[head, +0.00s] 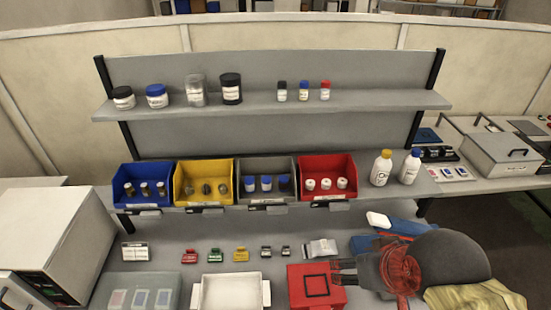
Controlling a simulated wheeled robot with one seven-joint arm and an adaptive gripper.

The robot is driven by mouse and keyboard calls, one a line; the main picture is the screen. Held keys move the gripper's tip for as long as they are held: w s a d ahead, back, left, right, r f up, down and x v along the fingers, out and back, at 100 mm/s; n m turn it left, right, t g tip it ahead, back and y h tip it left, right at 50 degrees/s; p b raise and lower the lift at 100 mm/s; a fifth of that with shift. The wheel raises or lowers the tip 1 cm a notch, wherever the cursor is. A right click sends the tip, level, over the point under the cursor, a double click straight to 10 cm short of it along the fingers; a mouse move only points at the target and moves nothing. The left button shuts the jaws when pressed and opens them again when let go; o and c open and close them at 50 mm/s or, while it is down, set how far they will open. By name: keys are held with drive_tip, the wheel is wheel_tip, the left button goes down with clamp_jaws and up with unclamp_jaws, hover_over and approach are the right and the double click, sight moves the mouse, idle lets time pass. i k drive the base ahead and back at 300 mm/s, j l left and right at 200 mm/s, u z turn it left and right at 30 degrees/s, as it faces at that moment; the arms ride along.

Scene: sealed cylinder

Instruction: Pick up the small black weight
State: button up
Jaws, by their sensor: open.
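Two small dark pieces with pale labels sit side by side on the bench, a left one (266,252) and a right one (286,252). Either could be the small black weight; they are too small here to tell apart. My gripper (336,272) is at the lower right, fingers pointing left, open. It appears over or beside the right edge of a red box (302,273) with a dark square outline on top. It is apart from both dark pieces, to their right and nearer. I see nothing between the fingers.
A red piece (189,257), a green one (215,256) and a yellow one (240,255) stand left of the dark pieces. A white tray (231,277) lies in front. A clear packet (320,248) lies right. Coloured bins (201,200) line the ledge behind.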

sight(286, 253)
drive_tip(key=j+z, duration=0.1)
drive_tip(key=z, duration=0.35)
drive_tip(key=j+z, duration=0.15)
drive_tip(key=z, duration=0.3)
drive_tip(key=j+z, duration=0.1)
drive_tip(key=z, duration=0.35)
drive_tip(key=k+j+z, duration=0.1)
drive_tip(key=z, duration=0.3)
drive_tip(key=k+j+z, duration=0.35)
drive_tip(key=k+j, duration=0.15)
drive_tip(key=k+j+z, duration=0.35)
drive_tip(key=k, duration=0.2)
